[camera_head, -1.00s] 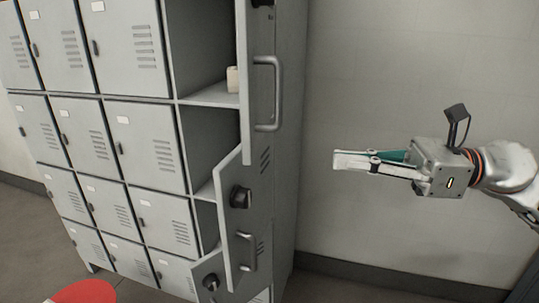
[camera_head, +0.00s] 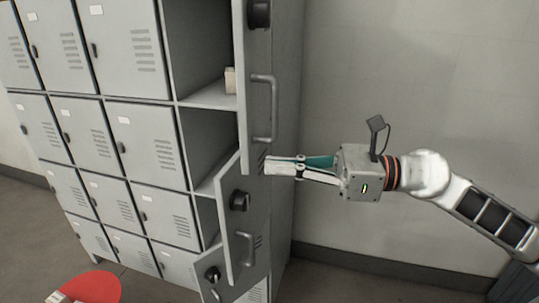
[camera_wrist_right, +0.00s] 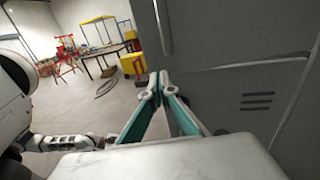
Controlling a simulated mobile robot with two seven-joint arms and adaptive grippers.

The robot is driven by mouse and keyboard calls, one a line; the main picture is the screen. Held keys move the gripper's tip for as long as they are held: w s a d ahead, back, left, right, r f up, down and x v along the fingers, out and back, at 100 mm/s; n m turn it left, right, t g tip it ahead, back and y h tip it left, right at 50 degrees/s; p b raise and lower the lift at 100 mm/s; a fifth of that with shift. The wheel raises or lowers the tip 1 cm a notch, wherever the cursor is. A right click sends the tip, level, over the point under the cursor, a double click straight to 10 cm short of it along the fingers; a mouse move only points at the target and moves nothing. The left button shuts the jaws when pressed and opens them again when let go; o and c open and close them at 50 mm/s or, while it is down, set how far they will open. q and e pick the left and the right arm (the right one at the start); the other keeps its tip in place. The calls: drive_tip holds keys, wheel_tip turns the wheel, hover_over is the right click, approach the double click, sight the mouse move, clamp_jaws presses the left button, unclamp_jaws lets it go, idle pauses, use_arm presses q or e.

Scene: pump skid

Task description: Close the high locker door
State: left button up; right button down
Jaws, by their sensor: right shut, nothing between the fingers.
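The high locker door (camera_head: 254,85) is the top grey door of the right-hand column. It stands swung open, nearly edge-on, with a long bar handle (camera_head: 272,108) on its face. The top compartment behind it is open to view. My right gripper (camera_head: 268,166) is shut and empty, its fingertips at the height of the door's lower edge, just right of it; I cannot tell whether they touch. In the right wrist view the closed fingers (camera_wrist_right: 162,80) point towards a grey panel edge. A pale piece at the bottom left of the head view may be my left gripper (camera_head: 58,298).
Two lower doors of the same column also stand ajar: the middle door (camera_head: 240,205) and the bottom one (camera_head: 212,278). A small pale block (camera_head: 230,80) is in the top compartment. A red round disc (camera_head: 95,285) is at the lower left. Bare wall (camera_head: 400,80) lies right.

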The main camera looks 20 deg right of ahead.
drive_tip(key=shift+p+x, duration=0.4)
drive_tip(key=shift+x, duration=0.4)
drive_tip(key=shift+w+a, duration=0.1)
drive_tip(key=shift+a, duration=0.05)
drive_tip(key=shift+a, duration=0.1)
